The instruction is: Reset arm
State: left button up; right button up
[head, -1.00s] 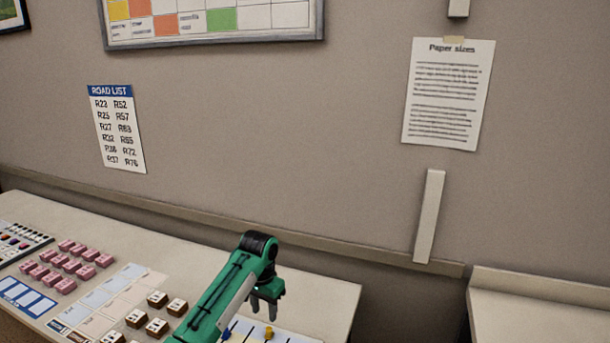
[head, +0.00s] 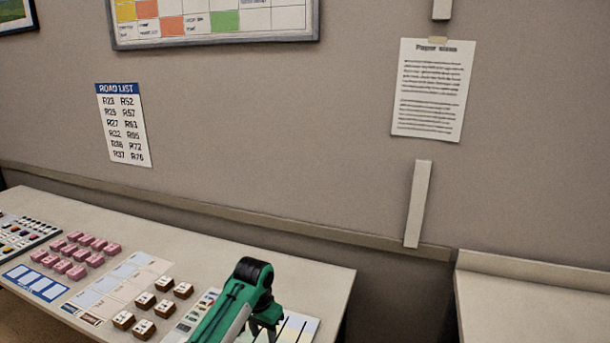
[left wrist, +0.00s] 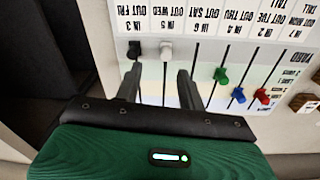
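My left gripper (head: 264,326) is at the bottom centre of the head view, over the right end of the desk. In the left wrist view the same gripper (left wrist: 159,72) is open, with nothing seen between its fingers. Below it is a white board (left wrist: 195,35) with dark slots and labels that read upside down. A black knob (left wrist: 136,50) is by the left finger and a white knob (left wrist: 166,50) lies just beyond the gap. Green (left wrist: 221,76), blue (left wrist: 239,95) and red (left wrist: 263,96) knobs are to the right. My right gripper is not in view.
The desk (head: 200,250) holds brown blocks (head: 145,300), pink blocks (head: 83,250) and a button panel (head: 22,235) to the left of the arm. A gap separates it from a second surface (head: 540,300) at right. The wall is behind.

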pick_arm(q)
jog(key=shift+t+h, duration=0.3)
jog(key=shift+h, duration=0.1)
jog(key=s+f, duration=0.2)
jog(key=s, duration=0.1)
jog(key=s+f, duration=0.5)
jog(key=s, duration=0.1)
jog(key=shift+s+a+f, duration=0.15)
jog(key=shift+s+a, duration=0.1)
jog(key=shift+s, duration=0.15)
jog(key=s+a+r+n+t, duration=0.1)
jog(key=s+a, duration=0.3)
jog(key=s, duration=0.6)
jog(key=s+a+n+t+y, duration=0.15)
jog(key=s+a, duration=0.25)
jog(key=s, duration=0.7)
jog(key=s+a+r+n, duration=0.1)
jog(key=s+a, duration=0.3)
jog(key=s, duration=0.6)
notch_tip(320, 180, down, 32)
jog(key=s+g, duration=0.1)
jog(key=s+a+f+g, duration=0.1)
jog(key=s+a+f, duration=0.2)
jog(key=s+f, duration=1.5)
jog(key=shift+s+f, duration=0.2)
jog(key=shift+s, duration=0.2)
